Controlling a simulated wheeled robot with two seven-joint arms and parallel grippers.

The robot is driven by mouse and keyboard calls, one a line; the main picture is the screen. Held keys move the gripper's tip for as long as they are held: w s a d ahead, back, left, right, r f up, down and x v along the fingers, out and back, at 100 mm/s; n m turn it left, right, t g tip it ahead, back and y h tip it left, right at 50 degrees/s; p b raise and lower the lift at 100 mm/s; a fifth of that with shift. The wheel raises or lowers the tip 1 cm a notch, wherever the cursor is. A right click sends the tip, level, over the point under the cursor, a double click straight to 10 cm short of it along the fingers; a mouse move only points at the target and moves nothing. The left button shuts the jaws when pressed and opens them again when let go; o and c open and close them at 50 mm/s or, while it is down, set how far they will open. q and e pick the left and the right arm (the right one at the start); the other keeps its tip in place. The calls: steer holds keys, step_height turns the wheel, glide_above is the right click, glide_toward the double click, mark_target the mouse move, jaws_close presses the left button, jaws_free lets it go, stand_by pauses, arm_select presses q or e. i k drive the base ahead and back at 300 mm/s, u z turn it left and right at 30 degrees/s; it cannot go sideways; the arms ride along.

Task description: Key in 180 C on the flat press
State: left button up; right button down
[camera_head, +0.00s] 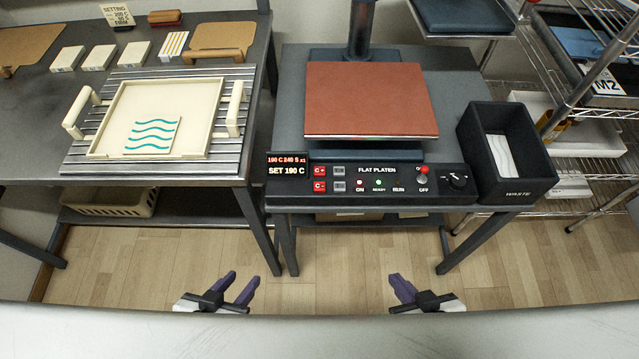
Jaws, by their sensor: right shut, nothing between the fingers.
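The flat press (370,98) stands on a dark table at centre right, with a brown-red platen. Its front panel (376,178) is marked FLAT PLATEN. The display (287,165) reads SET 190 C, with a smaller line above that seems to read 190 C 240 S x1. Two red C keys (319,178) sit one above the other beside the display, with grey keys to their right. My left gripper (235,284) is open and empty, low in front of the tables. My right gripper (398,280) is shut and empty, below and in front of the press. Both are apart from the panel.
A cream tray (160,92) with a wavy-patterned tile lies on a slatted rack at left. A setting card (118,14) stands behind it. A black waste bin (508,150) stands right of the panel, near wire shelving. Floor between grippers and tables is clear.

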mark_target(318, 186)
steer(key=z, duration=2.15)
steer(key=k, duration=1.5)
steer(key=u, duration=2.05)
steer(key=i, duration=0.5)
steer(key=z, duration=0.05)
